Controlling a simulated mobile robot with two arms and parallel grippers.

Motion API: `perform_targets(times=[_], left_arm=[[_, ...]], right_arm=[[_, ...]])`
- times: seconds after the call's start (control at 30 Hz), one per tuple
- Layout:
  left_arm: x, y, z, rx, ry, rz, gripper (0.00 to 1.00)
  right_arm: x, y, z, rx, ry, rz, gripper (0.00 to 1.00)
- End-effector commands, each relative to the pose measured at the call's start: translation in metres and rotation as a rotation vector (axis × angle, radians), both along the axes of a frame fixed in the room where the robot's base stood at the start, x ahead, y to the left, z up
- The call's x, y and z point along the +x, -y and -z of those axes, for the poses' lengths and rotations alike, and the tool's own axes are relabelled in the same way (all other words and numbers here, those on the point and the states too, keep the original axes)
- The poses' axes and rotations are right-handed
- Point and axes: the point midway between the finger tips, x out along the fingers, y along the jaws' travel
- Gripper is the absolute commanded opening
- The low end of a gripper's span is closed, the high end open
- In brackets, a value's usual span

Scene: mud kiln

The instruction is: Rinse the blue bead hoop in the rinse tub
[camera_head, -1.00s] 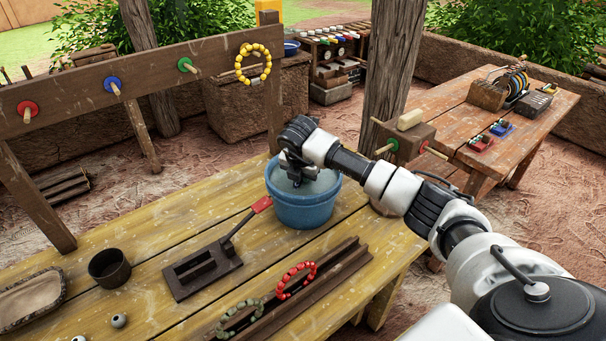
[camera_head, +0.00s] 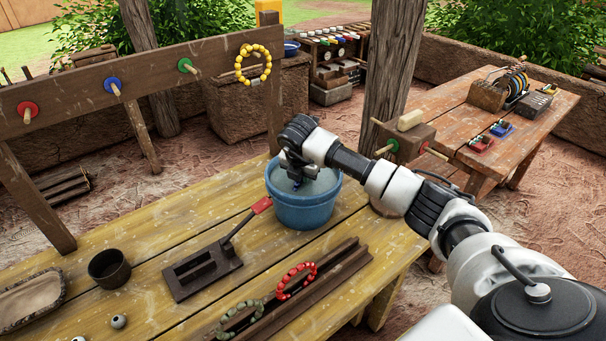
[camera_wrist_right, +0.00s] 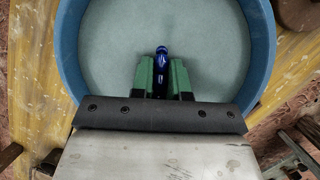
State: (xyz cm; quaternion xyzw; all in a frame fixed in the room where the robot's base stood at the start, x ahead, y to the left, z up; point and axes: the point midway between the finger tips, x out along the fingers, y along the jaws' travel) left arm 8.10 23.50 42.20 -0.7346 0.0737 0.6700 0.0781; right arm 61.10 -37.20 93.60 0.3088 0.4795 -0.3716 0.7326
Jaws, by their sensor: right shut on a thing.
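The blue rinse tub (camera_head: 304,207) stands on the near wooden table; its pale inside fills much of the right wrist view (camera_wrist_right: 70,45). My right gripper (camera_head: 297,180) points down into the tub's opening. In the right wrist view its green fingers (camera_wrist_right: 161,78) are shut on the blue bead hoop (camera_wrist_right: 161,55). Only a short shiny blue piece of the hoop shows between and beyond the fingertips; the rest is hidden. I cannot tell how deep it sits in the water. My left gripper is not in view.
A dark metal tool with a red handle (camera_head: 262,205) lies left of the tub. A wooden rack (camera_head: 325,285) holds a red hoop (camera_head: 297,281) and a green-grey hoop (camera_head: 240,318). A yellow hoop (camera_head: 245,73) hangs on the pegboard behind. A wooden post (camera_head: 392,75) stands behind my right arm.

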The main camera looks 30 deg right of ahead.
Motion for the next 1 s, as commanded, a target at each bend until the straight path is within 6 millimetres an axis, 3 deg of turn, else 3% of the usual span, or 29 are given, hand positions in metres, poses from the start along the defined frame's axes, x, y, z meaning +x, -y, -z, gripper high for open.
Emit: perform_targets(times=[1.0], left_arm=[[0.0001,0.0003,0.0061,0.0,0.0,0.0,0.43]], right_arm=[[0.0001,0.0002,0.0052,0.0,0.0,0.0,0.0]])
